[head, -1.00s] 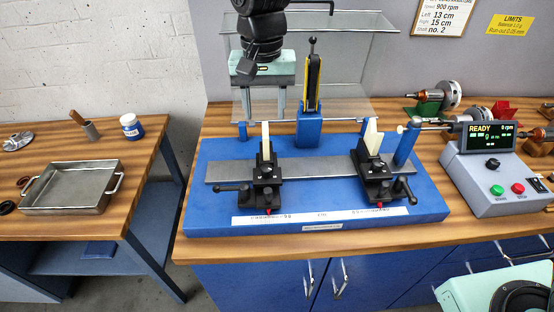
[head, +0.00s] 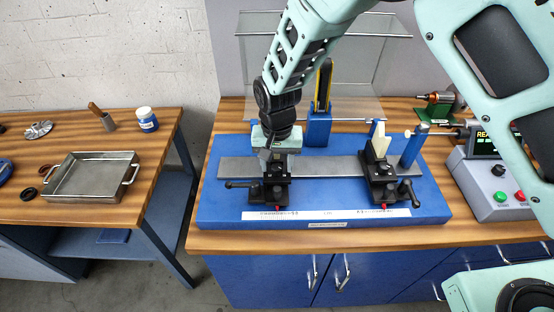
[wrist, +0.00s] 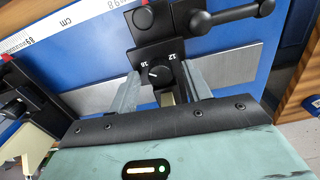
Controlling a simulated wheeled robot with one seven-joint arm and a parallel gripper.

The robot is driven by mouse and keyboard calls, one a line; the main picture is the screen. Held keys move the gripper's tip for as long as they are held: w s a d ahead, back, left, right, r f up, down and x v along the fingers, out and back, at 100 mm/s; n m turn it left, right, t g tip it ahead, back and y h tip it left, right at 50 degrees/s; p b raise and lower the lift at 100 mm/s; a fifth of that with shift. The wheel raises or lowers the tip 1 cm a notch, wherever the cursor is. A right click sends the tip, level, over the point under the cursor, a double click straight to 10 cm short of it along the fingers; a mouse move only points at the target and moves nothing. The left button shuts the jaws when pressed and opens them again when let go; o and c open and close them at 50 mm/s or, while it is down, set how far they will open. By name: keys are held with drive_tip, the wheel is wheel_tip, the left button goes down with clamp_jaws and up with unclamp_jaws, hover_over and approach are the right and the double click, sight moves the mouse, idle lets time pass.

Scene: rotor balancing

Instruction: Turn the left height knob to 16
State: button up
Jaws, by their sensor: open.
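The left support (head: 270,188) is a black block on the blue balancing machine, partly covered by my gripper in the head view. In the wrist view its small round black height knob (wrist: 158,73) sits on a black plate. White numbers flank the knob, apparently 16 on the left and 12 on the right. A short pale mark slants on the knob; its exact reading is too small to tell. My gripper (wrist: 161,85) is open, one finger on each side of the knob. Contact does not show. In the head view my gripper (head: 273,155) is above the left support.
The right support (head: 380,172) stands farther along the grey rail (head: 325,167). A clamp lever (wrist: 235,14) juts out beside the left support. A blue post with a yellow-and-black part (head: 320,115) stands behind. The control box (head: 485,185) is at the right, partly covered by my arm.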

sight(277, 166)
drive_tip(key=c, duration=1)
drive_tip(key=shift+f+n+b, duration=0.1)
drive_tip(key=shift+n+b, duration=0.35)
drive_tip(key=shift+n, duration=0.25)
drive_tip(key=o, duration=1)
wheel_tip(277, 166, up, 18)
drive_tip(key=b, duration=0.4)
drive_tip(key=shift+f, duration=0.2)
drive_tip(key=s+d+f+n, duration=0.1)
drive_tip(key=s+d, duration=0.3)
drive_tip(key=s, duration=0.4)
drive_tip(key=s+d+f+n+b, duration=0.1)
drive_tip(key=s+d+n, duration=0.3)
drive_tip(key=s, duration=0.5)
drive_tip(key=s+d+f+n, duration=0.2)
drive_tip(key=s+d, duration=0.1)
drive_tip(key=s, duration=0.5)
drive_tip(key=shift+s+d+y, duration=0.25)
drive_tip(key=shift+d+y, duration=0.05)
drive_tip(key=shift+d, duration=0.1)
